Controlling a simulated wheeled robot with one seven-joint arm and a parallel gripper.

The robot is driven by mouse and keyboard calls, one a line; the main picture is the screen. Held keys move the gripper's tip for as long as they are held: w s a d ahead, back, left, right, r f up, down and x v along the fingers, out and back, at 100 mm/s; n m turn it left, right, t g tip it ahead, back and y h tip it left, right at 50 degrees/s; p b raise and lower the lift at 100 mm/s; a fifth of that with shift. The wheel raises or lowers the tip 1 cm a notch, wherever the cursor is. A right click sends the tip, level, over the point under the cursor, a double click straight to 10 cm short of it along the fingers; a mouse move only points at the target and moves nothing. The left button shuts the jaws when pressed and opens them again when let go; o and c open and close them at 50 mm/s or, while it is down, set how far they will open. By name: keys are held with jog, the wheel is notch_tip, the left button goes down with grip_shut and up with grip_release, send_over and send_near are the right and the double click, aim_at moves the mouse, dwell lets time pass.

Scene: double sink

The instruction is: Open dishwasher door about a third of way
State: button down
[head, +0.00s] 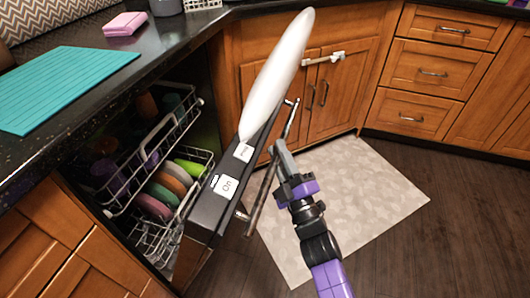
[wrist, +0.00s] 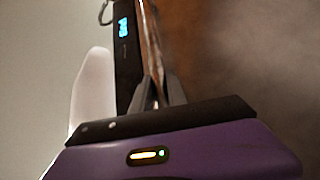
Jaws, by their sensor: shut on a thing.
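The dishwasher door (head: 205,215) stands partly open, tilted out from the counter, its dark top edge facing up. A metal bar handle (head: 262,196) runs along its outer face. My gripper (head: 279,150) is shut on this handle near its far end. In the wrist view, the fingers (wrist: 157,98) close around the handle bar (wrist: 150,45), beside the door's dark panel with a blue display (wrist: 123,28). The dishwasher racks (head: 150,170) show behind the door, holding several coloured dishes.
A long white rounded object (head: 277,75) rises above the door's far end; it also shows in the wrist view (wrist: 92,95). Wooden cabinets (head: 440,70) stand behind. A pale mat (head: 350,200) lies on clear floor. A teal mat (head: 60,85) lies on the counter.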

jog(key=s+d+f+m+t+b, duration=0.1)
jog(key=s+d+f+b, duration=0.1)
jog(key=d+f, duration=0.2)
jog(key=shift+d+f+m, duration=0.2)
jog(key=shift+d+m, duration=0.1)
jog(key=shift+d, duration=0.8)
jog(key=shift+s, duration=0.1)
jog(key=c, duration=1.3)
grip_release()
jog(key=shift+r, duration=0.1)
jog(key=p+v, duration=0.1)
jog(key=v, duration=0.6)
jog(key=shift+s, duration=0.4)
